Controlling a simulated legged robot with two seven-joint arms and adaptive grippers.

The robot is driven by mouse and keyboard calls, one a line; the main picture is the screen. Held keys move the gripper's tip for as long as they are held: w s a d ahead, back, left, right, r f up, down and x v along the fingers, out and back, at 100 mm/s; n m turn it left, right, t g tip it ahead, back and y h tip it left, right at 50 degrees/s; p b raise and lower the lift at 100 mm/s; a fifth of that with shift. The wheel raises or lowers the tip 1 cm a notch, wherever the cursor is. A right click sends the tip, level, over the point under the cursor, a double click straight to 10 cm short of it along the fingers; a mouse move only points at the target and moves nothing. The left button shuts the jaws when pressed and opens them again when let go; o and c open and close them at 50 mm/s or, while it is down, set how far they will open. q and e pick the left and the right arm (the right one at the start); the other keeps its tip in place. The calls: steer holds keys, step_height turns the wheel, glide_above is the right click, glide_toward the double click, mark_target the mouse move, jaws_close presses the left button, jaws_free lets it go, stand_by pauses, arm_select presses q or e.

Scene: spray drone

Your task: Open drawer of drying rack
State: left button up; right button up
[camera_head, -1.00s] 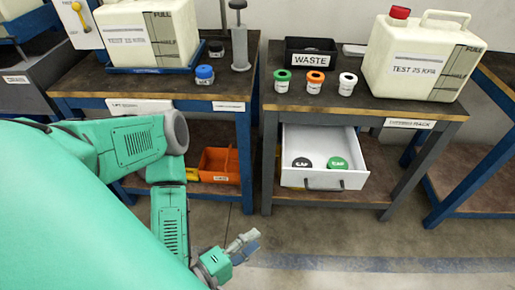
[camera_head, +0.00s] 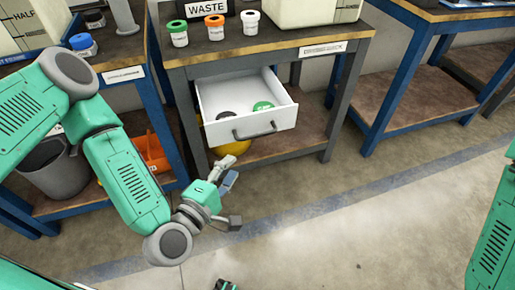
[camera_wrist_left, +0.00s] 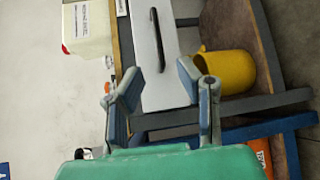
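The white drawer (camera_head: 218,131) of the rack sticks out open under the tabletop. Inside are a green cap (camera_head: 262,107) and a dark cap (camera_head: 225,115). Its dark bar handle (camera_head: 255,131) is on the front panel; the handle also shows in the left wrist view (camera_wrist_left: 157,40). My left gripper (camera_head: 232,200) is open and empty, below and in front of the drawer, apart from the handle. In the left wrist view its two fingers (camera_wrist_left: 157,88) are spread, with the white drawer front (camera_wrist_left: 160,88) beyond them.
The rack's tabletop (camera_head: 290,40) carries green, orange and white capped bottles (camera_head: 214,28), a waste bin (camera_head: 205,8) and a canister. A yellow bucket (camera_wrist_left: 230,72) is on the lower shelf. A blue-legged bench (camera_head: 150,95) stands left. The floor in front is clear.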

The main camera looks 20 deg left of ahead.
mark_target(258, 135)
arm_select(q)
steer(key=shift+b+x, duration=2)
steer(key=shift+x, duration=5.25)
steer(key=shift+r, duration=0.2)
jaws_close()
